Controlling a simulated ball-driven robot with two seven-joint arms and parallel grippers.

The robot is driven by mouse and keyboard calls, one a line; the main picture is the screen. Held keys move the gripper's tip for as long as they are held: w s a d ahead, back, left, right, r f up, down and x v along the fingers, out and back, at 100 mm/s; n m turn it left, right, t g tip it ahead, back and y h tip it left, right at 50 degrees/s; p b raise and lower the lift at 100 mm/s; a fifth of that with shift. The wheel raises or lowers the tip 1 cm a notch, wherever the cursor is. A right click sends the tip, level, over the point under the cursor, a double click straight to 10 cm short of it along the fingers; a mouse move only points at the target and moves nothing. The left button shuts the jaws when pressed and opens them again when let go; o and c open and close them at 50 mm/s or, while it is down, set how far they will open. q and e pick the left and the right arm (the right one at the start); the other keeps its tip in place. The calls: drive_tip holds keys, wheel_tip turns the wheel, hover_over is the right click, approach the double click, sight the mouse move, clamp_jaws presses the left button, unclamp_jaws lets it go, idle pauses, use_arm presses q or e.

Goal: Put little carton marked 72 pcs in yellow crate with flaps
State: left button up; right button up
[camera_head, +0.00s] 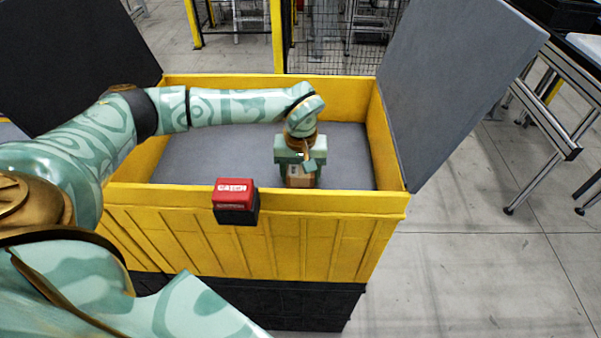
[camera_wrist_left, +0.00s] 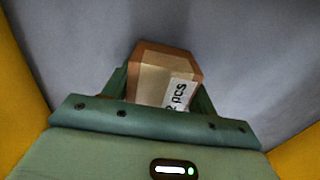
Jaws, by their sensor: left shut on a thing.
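The little carton (camera_head: 301,181) is brown and sits between the fingers of my left gripper (camera_head: 301,168), inside the yellow crate's opening. In the left wrist view the carton (camera_wrist_left: 160,75) shows a white label, partly hidden, ending in "2 pcs". The left gripper (camera_wrist_left: 163,95) is shut on it. The yellow crate with flaps (camera_head: 330,205) stands open, with a grey flap (camera_head: 450,80) at the right and a dark flap (camera_head: 70,60) at the left. Grey floor shows beneath the carton; I cannot tell whether the carton touches it. My right gripper is not in view.
A red and black box (camera_head: 236,200) is at the crate's near wall, by the rim. The crate floor around the carton looks bare. A metal-framed table (camera_head: 555,110) stands at the right and a yellow-posted fence (camera_head: 278,35) behind.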

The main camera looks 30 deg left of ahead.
use_arm(q)
drive_tip(key=o, duration=1.1)
drive_tip(key=shift+f, duration=0.1)
drive_tip(key=shift+c, duration=0.2)
wheel_tip(320, 180, up, 12)
drive_tip(key=p, duration=0.2)
drive_tip(key=shift+r, duration=0.2)
